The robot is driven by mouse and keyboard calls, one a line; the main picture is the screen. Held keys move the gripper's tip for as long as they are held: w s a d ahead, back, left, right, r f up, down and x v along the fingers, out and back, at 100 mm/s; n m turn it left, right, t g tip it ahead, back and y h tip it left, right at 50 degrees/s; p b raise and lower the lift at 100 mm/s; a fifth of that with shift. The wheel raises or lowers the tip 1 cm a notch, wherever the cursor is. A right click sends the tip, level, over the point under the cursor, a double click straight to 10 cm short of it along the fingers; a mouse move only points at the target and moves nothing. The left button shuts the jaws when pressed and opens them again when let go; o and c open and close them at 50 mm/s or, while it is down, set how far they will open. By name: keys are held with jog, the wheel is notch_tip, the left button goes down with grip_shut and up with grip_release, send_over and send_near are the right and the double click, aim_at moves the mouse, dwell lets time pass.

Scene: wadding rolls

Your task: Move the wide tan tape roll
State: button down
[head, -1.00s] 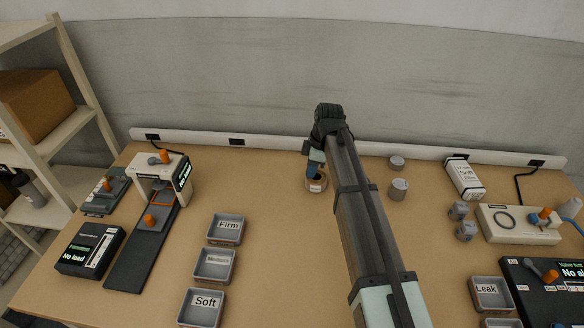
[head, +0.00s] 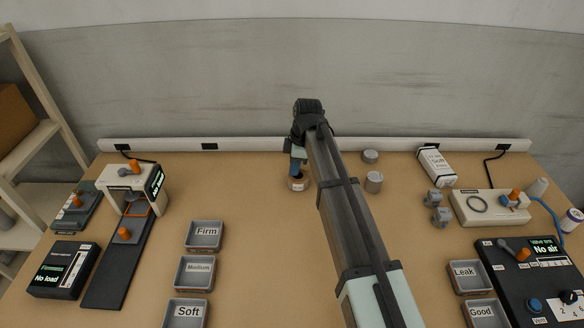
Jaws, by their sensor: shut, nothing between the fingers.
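A tan roll with a pale label (head: 298,185) stands on the bench left of my arm, towards the back. It looks like the wide tan tape roll, but my gripper hides part of its top.
Two grey cylinders (head: 374,182) stand right of my arm. Trays marked Firm (head: 205,246), Medium and Soft line the left; Leak (head: 463,285) and Good trays sit at right. A white gantry device (head: 131,178) stands left. Bench between the trays and roll is clear.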

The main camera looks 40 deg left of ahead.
jog(key=w+d, duration=0.8)
